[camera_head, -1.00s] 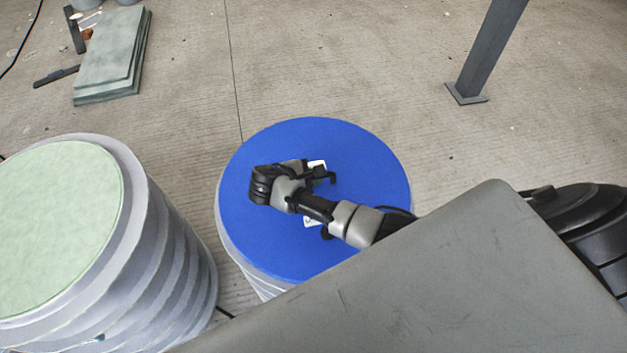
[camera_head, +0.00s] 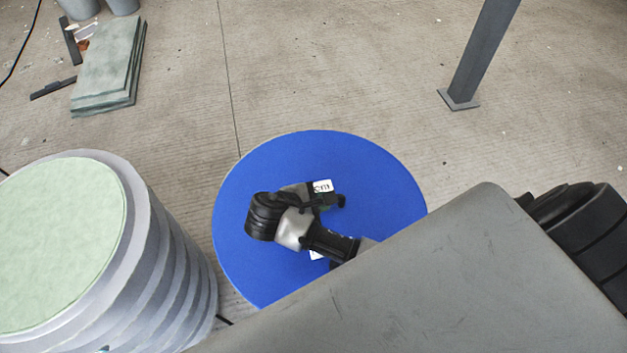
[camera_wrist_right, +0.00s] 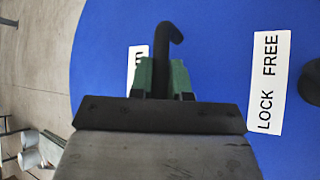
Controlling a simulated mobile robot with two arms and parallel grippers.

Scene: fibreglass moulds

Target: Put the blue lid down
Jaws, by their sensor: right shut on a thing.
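The round blue lid (camera_head: 265,175) lies flat-looking in the middle of the head view, with white labels on top. It fills much of the right wrist view (camera_wrist_right: 215,40), where one label reads "LOCK FREE". My right gripper (camera_head: 326,201) is over the lid's middle. In the right wrist view its green-padded fingers (camera_wrist_right: 160,80) are shut on a dark hooked handle (camera_wrist_right: 163,45) of the lid. What is directly under the lid is hidden in the head view. My left gripper is not in view.
A ribbed grey drum with a pale green top (camera_head: 60,235) stands close at the left. A stack of greenish slabs (camera_head: 108,65) lies on the floor at the upper left. A grey post (camera_head: 480,55) stands at the upper right. The concrete floor between is mostly clear.

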